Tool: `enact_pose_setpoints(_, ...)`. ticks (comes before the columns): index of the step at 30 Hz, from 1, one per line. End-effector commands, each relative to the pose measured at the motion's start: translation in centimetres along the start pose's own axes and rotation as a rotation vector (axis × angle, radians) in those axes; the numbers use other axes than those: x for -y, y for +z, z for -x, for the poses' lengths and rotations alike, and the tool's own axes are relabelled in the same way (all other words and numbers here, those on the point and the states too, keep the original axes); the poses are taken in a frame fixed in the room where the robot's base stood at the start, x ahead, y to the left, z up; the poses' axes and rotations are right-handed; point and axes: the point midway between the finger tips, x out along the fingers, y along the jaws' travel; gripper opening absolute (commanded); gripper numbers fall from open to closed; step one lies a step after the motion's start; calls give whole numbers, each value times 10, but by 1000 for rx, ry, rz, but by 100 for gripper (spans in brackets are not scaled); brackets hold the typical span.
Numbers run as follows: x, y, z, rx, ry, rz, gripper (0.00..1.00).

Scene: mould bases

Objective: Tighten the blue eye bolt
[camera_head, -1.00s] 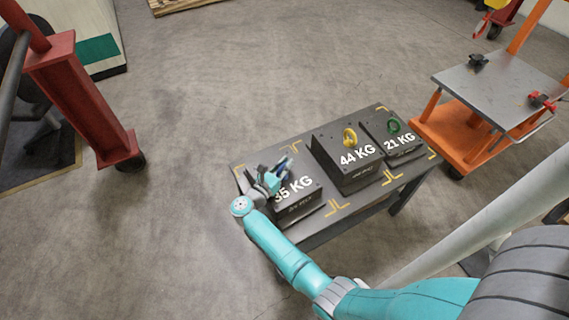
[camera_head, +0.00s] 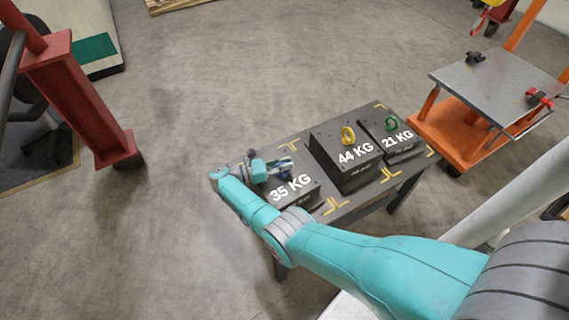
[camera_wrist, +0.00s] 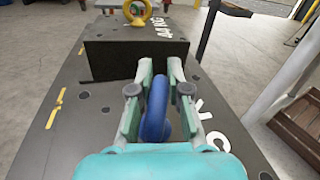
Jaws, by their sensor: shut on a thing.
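The blue eye bolt (camera_wrist: 157,108) stands upright on the 35 KG mould base (camera_head: 294,190). In the wrist view my gripper (camera_wrist: 160,70) has a finger on each side of the blue ring and is shut on it. In the head view my gripper (camera_head: 286,165) is low over the 35 KG block, and the bolt is mostly hidden beside it. The bolt's foot and thread are hidden, so I cannot tell how far it is seated.
The 44 KG block (camera_head: 339,170) with a yellow eye bolt (camera_head: 348,135) stands right of the 35 KG block. Beyond it is the 21 KG block (camera_head: 388,152) with a green eye bolt (camera_head: 392,124). All sit on a dark table (camera_head: 360,199). An orange cart (camera_head: 461,133) stands at right.

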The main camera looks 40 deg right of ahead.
Motion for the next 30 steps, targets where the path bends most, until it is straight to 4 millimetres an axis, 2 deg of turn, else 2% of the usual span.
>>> enact_pose_setpoints(21, 3, -2, -1, -5, -51, 5, 0)
enact_pose_setpoints(22, 3, -2, -1, -5, -51, 5, 18)
enact_pose_setpoints(25, 3, -2, -1, -6, -50, 4, 42)
enact_pose_setpoints(30, 2, -1, 0, -6, -48, 2, 42)
